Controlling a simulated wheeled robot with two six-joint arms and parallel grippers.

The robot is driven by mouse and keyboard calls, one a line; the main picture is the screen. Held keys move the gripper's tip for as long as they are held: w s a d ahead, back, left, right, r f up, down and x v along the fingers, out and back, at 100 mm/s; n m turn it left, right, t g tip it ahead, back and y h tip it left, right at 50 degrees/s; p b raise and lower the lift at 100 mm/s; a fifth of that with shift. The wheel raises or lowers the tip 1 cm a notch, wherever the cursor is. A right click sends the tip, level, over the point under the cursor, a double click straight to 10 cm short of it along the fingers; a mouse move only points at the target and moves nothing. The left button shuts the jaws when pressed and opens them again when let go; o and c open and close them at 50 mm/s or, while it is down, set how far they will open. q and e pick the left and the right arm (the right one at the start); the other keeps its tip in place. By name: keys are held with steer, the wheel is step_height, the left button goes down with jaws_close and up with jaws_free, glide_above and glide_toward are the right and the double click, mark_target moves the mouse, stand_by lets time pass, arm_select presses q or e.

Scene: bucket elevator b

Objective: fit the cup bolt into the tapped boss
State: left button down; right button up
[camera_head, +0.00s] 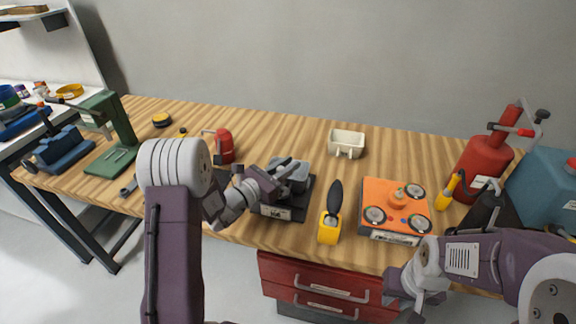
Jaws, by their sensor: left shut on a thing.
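My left gripper (283,172) is at the near side of a grey block-like part (291,180) on a black base (298,208) with a white label. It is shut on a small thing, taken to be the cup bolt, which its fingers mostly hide. I cannot tell whether that thing touches the grey part. The tapped boss cannot be clearly made out; the gripper and arm cover part of that area. My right gripper (416,294) is low at the table's front edge, below the orange plate; its fingers are too unclear to tell open from shut.
Right of the black base are a yellow tool with a black handle (329,226) and an orange plate (376,190) with round discs. A white bin (348,139) stands behind. A red can (485,162) is at the right, a green stand (110,163) at the left. The back middle is fairly clear.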

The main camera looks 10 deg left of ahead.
arm_select(q)
steer(key=shift+f+b, duration=1.65)
steer(key=shift+f, duration=0.1)
steer(key=c, duration=1.2)
jaws_free()
steer(key=v, duration=0.9)
steer(key=shift+s+b, duration=0.1)
steer(key=shift+b, duration=0.2)
